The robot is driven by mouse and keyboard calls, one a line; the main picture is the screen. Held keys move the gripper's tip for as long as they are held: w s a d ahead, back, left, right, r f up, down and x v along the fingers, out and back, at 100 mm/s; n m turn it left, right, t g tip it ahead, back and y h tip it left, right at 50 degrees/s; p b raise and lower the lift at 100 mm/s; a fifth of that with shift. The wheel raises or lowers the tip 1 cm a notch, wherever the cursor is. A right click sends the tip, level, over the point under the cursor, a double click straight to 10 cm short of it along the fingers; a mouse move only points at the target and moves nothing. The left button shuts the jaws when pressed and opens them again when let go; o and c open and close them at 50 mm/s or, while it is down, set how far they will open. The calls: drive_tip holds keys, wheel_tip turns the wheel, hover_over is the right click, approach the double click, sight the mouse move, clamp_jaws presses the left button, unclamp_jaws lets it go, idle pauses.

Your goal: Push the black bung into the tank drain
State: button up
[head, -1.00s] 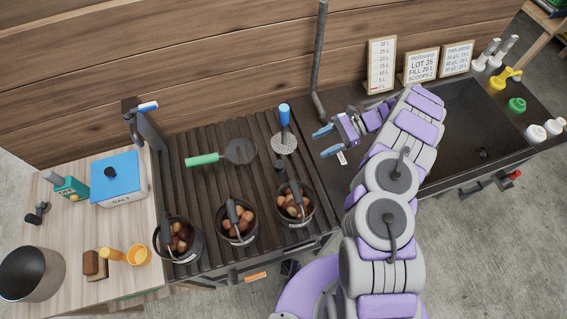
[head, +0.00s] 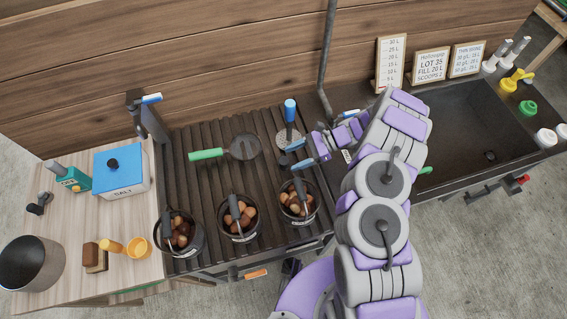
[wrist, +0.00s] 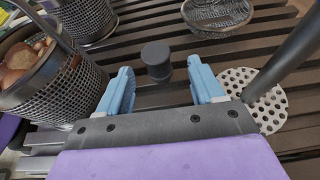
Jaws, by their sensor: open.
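The black bung (wrist: 156,62) stands upright on the dark slatted rack in the wrist view, just beyond and between my fingertips. My gripper (wrist: 160,82) is open, its two blue fingers apart, and nothing is held. In the head view my gripper (head: 297,155) is low over the right part of the rack, where the bung is hard to make out. The dark tank (head: 455,118) is at the right, with a small round dark drain (head: 490,155) in its floor. My arm hides the tank's left part.
A perforated skimmer (wrist: 262,105) with a blue handle (head: 290,110) lies close to my right finger. Mesh baskets of chestnuts (head: 298,202) line the rack's front. A green-handled strainer (head: 207,154) lies behind. A vertical pipe (head: 326,60) rises near the tank's left end.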

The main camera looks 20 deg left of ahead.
sight(283, 162)
drive_tip(key=b+x, duration=0.1)
drive_tip(key=x, duration=0.3)
drive_tip(key=shift+s+a+f, duration=0.1)
drive_tip(key=shift+s+a, duration=0.15)
drive_tip(key=shift+a, duration=0.1)
drive_tip(key=shift+d, duration=0.15)
drive_tip(key=c, duration=1.2)
drive_tip(key=shift+o, duration=0.2)
